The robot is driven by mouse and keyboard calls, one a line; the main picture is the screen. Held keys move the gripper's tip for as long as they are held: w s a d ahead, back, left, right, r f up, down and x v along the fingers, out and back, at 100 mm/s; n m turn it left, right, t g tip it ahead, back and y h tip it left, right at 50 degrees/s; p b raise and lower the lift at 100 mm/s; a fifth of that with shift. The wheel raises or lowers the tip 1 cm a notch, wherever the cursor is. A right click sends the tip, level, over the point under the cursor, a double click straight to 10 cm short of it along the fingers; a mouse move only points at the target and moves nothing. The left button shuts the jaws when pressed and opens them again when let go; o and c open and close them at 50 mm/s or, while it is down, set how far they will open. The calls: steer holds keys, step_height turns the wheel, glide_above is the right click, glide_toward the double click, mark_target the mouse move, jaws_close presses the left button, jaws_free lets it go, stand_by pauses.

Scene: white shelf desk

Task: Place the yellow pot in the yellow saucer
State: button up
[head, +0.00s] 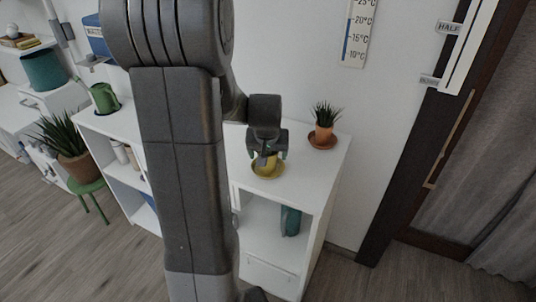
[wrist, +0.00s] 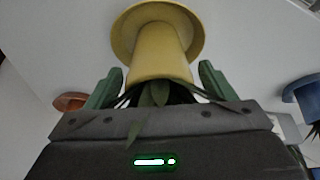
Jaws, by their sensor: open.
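The yellow pot (wrist: 160,55) holds a small plant with green leaves. It stands in the yellow saucer (wrist: 196,28), its base inside the rim as far as the wrist view shows. In the head view the yellow saucer (head: 268,174) lies on the white desk top, and the pot is mostly hidden by my gripper (head: 267,157). My gripper is open. Its green fingers show in the wrist view (wrist: 160,82) on either side of the pot's upper part, with a visible gap on each side. Leaves hang close to the palm.
An orange pot (head: 324,131) with a spiky plant stands in an orange saucer (head: 322,143) at the back right of the white desk (head: 312,170). A green watering can (head: 104,97) is at the left. A teal item (head: 291,221) stands on the lower shelf. The wall is close behind.

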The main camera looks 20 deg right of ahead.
steer(key=p+v, duration=0.1)
steer(key=v, duration=1)
steer(key=shift+s+r, duration=0.1)
steer(key=shift+r, duration=0.1)
